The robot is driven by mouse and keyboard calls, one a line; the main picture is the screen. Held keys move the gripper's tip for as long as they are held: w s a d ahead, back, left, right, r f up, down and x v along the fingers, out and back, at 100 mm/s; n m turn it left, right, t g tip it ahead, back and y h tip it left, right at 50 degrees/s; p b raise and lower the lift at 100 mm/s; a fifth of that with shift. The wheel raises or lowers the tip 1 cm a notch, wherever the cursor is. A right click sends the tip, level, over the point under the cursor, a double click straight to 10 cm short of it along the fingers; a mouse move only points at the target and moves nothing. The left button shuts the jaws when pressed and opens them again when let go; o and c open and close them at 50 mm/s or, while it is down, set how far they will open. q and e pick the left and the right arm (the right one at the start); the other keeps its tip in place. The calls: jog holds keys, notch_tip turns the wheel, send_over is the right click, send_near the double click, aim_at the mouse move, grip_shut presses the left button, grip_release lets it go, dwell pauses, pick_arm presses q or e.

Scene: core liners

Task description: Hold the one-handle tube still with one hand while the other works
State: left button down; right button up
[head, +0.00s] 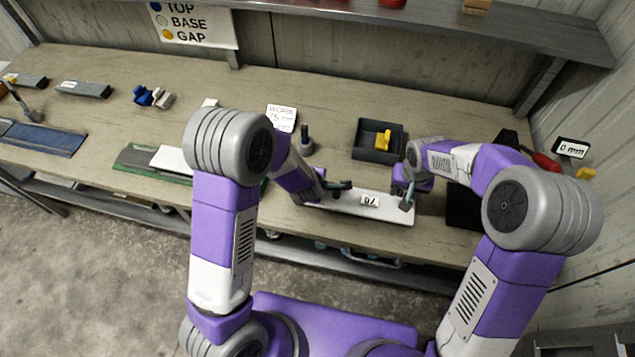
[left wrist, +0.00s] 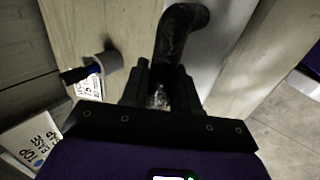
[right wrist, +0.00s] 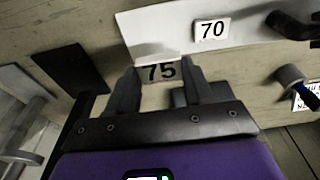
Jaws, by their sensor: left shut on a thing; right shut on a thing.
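The white tube (head: 345,205) lies along the front edge of the bench, with a "70" label (right wrist: 211,30) on it. Its one dark curved handle (left wrist: 182,35) shows in the left wrist view. My left gripper (head: 335,188) is shut on this handle; the fingers (left wrist: 160,95) hide part of it. My right gripper (head: 405,195) is at the tube's right end. In the right wrist view its fingers (right wrist: 160,88) are either side of a piece labelled "75" (right wrist: 160,71), at the tube's edge. Whether that piece is part of the tube cannot be told.
A dark tray (head: 365,153) with a yellow piece (head: 383,140) stands behind the tube. A grey holder with a dark stick (head: 306,145) and a "75" card (head: 282,117) are nearby. A black pad (head: 463,207) lies right. A "0 mm" display (head: 571,148) is at far right.

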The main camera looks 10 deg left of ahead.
pick_arm(q)
jog(key=c, duration=0.8)
grip_release()
jog(key=shift+r, duration=0.1)
jog(key=v, duration=1.2)
